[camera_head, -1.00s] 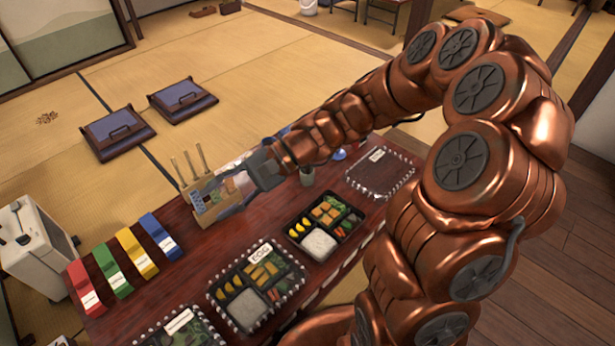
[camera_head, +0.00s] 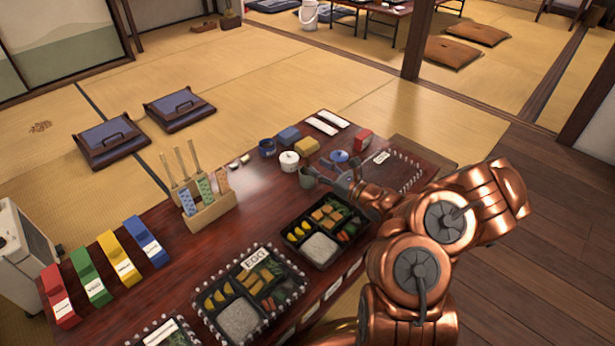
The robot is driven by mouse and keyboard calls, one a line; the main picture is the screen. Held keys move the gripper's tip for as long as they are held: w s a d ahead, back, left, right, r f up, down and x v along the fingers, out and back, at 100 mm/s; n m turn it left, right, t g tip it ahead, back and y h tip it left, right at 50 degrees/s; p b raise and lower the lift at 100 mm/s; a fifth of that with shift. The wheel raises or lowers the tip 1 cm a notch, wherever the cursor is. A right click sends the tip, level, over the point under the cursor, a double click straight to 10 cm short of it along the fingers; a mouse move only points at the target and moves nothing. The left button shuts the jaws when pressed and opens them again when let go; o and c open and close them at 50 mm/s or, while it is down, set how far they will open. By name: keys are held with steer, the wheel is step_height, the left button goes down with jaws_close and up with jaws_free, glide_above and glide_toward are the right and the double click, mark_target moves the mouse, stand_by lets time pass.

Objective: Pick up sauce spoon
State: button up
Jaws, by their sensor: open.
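My gripper (camera_head: 330,172) is open and empty over the far right part of the dark red table. It is close to the right of a small green cup (camera_head: 307,178) and in front of a small blue round item (camera_head: 340,156). I cannot pick out the sauce spoon with certainty. A white lidded pot (camera_head: 289,162) and a dark blue cup (camera_head: 267,147) stand just behind the green cup. A wooden holder (camera_head: 210,213) with upright wooden handles and patterned blue, green and orange pieces stands left of the gripper.
Food trays, one with an EGG label (camera_head: 257,257), line the table's near side. Coloured boxes (camera_head: 120,262) stand at the left. A clear-lidded tray (camera_head: 385,178) lies right of the gripper.

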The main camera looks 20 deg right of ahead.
mark_target(308, 163)
steer(key=shift+d+f+m+h, duration=0.45)
steer(key=shift+d+f, duration=0.35)
steer(key=shift+f, duration=0.2)
steer(key=shift+b+x, duration=0.65)
steer(key=shift+x, duration=0.65)
steer(key=b+x, duration=0.2)
steer(key=x, duration=0.1)
steer(key=shift+w+a+f, duration=0.2)
steer(key=shift+a+f, duration=0.05)
steer(key=shift+a, duration=0.1)
steer(key=shift+w+a+r+b, duration=0.2)
steer(key=shift+w+b, duration=0.25)
steer(key=shift+w, duration=0.2)
jaws_close()
